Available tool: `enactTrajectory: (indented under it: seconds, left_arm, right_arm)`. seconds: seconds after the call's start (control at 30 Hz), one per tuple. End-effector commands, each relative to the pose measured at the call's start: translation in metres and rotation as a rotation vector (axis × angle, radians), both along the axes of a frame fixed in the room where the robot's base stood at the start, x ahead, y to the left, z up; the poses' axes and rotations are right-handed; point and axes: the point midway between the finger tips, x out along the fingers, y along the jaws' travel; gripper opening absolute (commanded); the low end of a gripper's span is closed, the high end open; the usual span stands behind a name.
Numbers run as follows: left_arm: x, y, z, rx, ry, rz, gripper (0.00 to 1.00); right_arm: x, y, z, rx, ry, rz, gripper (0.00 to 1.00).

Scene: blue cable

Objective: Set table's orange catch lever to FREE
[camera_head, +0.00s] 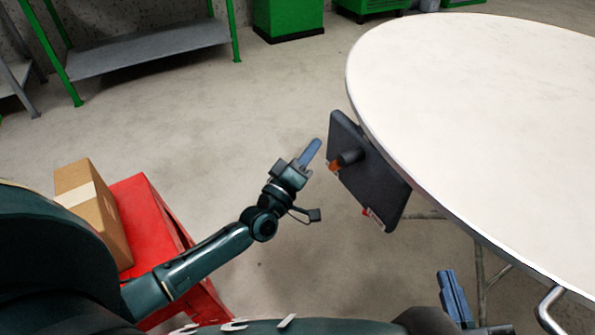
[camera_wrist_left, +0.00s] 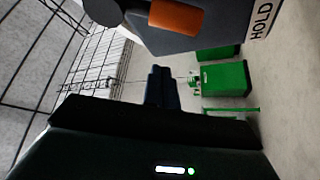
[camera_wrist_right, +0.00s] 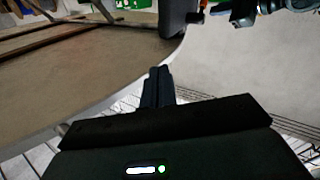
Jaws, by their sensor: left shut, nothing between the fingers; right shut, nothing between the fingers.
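A dark panel (camera_head: 385,185) hangs at the round white table's (camera_head: 470,90) near edge. The orange catch lever (camera_head: 334,167) sticks out from a black pivot on the panel's face. In the left wrist view the orange lever (camera_wrist_left: 175,17) is at the top, and a white label reading HOLD (camera_wrist_left: 262,22) is on the panel to its right. No FREE label is readable. My left gripper (camera_head: 312,150) is shut and empty, just left of the lever and apart from it. My right gripper (camera_head: 447,280) is shut and empty, below the table edge at lower right.
A red stand (camera_head: 150,215) with a cardboard box (camera_head: 92,205) is at the left beside my left arm. A grey shelf with green posts (camera_head: 150,48) and green cabinets (camera_head: 288,18) stand at the back. Bare floor lies between them and the table.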

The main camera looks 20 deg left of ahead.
Motion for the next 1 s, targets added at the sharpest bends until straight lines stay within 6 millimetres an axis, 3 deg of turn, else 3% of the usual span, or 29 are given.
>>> enactTrajectory:
  seconds: [0.03,0.1,0.33,1.0]
  left_arm:
    - [0.010,-0.003,0.003,-0.001,-0.005,0.000,0.00]
    - [0.001,-0.013,-0.009,-0.003,0.004,-0.003,0.00]
    - [-0.007,-0.030,-0.020,0.000,0.000,-0.001,0.00]
    - [-0.009,-0.033,-0.021,-0.033,0.027,0.000,0.00]
  right_arm:
    - [0.000,0.001,-0.001,0.003,-0.013,0.005,0.00]
    - [-0.002,0.004,-0.003,0.004,-0.032,0.017,0.00]
    - [-0.004,0.008,-0.002,0.012,-0.070,0.033,0.00]
    - [-0.002,0.005,0.001,-0.004,-0.047,0.029,0.00]
